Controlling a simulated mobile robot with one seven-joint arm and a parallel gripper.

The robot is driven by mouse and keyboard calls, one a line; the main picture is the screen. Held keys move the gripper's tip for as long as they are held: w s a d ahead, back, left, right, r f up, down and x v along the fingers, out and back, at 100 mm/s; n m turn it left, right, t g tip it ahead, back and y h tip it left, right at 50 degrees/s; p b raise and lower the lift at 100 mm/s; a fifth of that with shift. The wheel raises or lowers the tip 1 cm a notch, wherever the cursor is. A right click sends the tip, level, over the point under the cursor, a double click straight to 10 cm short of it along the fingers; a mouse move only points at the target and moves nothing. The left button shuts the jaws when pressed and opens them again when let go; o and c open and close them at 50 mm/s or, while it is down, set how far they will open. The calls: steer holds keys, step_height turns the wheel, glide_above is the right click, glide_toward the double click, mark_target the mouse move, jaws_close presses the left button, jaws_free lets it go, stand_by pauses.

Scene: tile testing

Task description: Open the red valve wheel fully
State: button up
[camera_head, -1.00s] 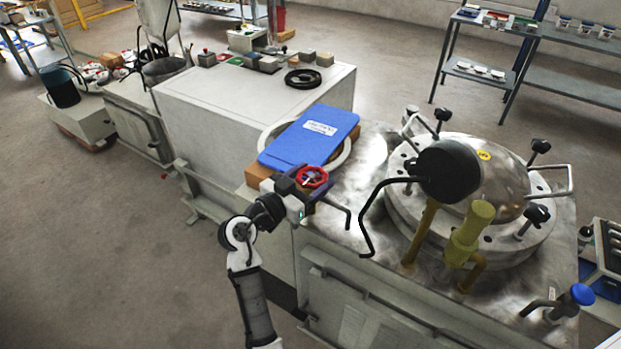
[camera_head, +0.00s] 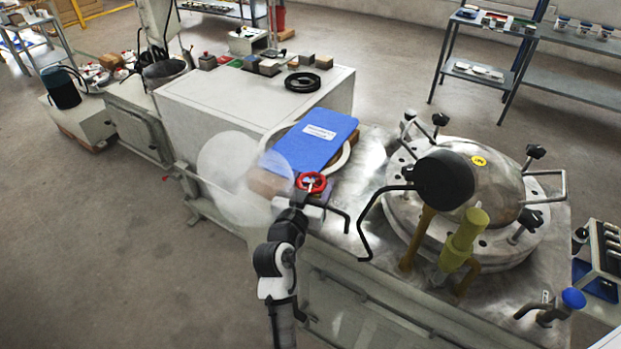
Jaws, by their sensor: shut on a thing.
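The red valve wheel (camera_head: 312,181) is small and round, with a dark hub. It stands on a pipe at the near edge of the metal-topped bench, just in front of the blue lid or folder. My gripper (camera_head: 309,192) is at the wheel's near side and shut on it. My white and black hand partly covers the wheel's near side and its stem. The fingertips are too small to make out clearly.
A pale see-through cloud (camera_head: 236,164) hangs left of the wheel. The blue flat piece (camera_head: 313,141) lies behind it. A bent black handle (camera_head: 370,222) and a domed metal vessel (camera_head: 490,190) stand to the right. Open floor (camera_head: 110,260) is at the left.

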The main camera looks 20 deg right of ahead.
steer(key=shift+r+n+t+y+p, duration=0.2)
steer(key=shift+n+t+y+p, duration=1)
steer(key=shift+y+p, duration=0.7)
steer(key=shift+f+n+t+y+p, duration=0.15)
steer(key=shift+n+t+y+p, duration=0.25)
steer(key=shift+n+y+p, duration=0.55)
steer(key=shift+d+f+n+t+y+b, duration=0.1)
steer(key=shift+n+t+y+b, duration=0.1)
steer(key=shift+n+y+b, duration=0.95)
steer(key=shift+d+f+n+t+y+b, duration=0.15)
steer(key=shift+n+y, duration=0.45)
steer(key=shift+y, duration=1.1)
steer(key=n+y, duration=0.1)
steer(key=y, duration=0.1)
steer(key=shift+r+n+y, duration=0.2)
steer(key=shift+n+y, duration=0.2)
steer(key=n+y, duration=0.1)
steer(key=y, duration=0.1)
steer(key=n+g+y, duration=0.1)
steer(key=y, duration=0.1)
steer(key=shift+d+r+n, duration=0.1)
steer(key=shift+d+n, duration=0.1)
steer(key=shift+n, duration=0.1)
steer(key=shift+a+n+g+y, duration=0.1)
steer(key=shift+n+g+y, duration=0.55)
steer(key=shift+y, duration=0.35)
steer(key=shift+f+n+p, duration=0.2)
steer(key=shift+n+p, duration=0.05)
steer(key=shift+p, duration=0.05)
